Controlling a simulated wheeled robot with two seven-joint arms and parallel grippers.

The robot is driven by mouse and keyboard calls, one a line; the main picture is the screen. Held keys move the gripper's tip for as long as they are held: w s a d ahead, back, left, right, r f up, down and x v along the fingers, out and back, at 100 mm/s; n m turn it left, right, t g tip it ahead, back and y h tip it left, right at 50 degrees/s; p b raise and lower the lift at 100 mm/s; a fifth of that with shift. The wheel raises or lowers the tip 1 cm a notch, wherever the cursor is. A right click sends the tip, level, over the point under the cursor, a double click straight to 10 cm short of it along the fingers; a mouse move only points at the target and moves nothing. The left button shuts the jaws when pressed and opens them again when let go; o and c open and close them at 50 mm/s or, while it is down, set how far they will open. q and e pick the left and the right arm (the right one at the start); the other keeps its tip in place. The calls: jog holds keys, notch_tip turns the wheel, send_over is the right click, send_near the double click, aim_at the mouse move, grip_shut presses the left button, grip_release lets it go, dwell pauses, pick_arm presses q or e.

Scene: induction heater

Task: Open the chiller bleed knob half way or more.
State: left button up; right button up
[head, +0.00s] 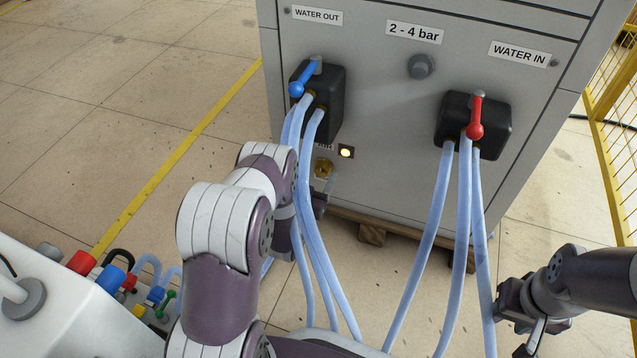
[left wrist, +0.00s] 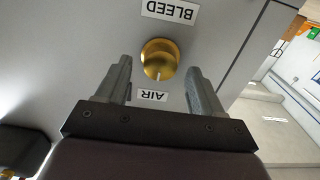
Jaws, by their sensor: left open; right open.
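The brass bleed knob (left wrist: 159,58) sits on the grey cabinet front between the BLEED and AIR labels, which appear upside down in the left wrist view. A pale line on the knob points toward the AIR label. My left gripper (left wrist: 159,66) is open, its two fingers apart on either side of the knob in that view; I cannot tell whether they touch it. In the head view the knob (head: 323,168) shows just right of my left arm, which hides much of the gripper. My right gripper (head: 512,308) is at the lower right, away from the knob.
Blue hoses hang from the black WATER OUT block (head: 326,100) with a blue lever and the WATER IN block (head: 452,115) with a red lever. A small lamp (head: 346,152) glows near the knob. A yellow fence (head: 610,120) stands right. Floor at left is mostly clear.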

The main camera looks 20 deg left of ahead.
pick_arm(q)
jog(key=shift+w, duration=0.45)
jog(key=c, duration=1)
jog(key=shift+c, duration=0.2)
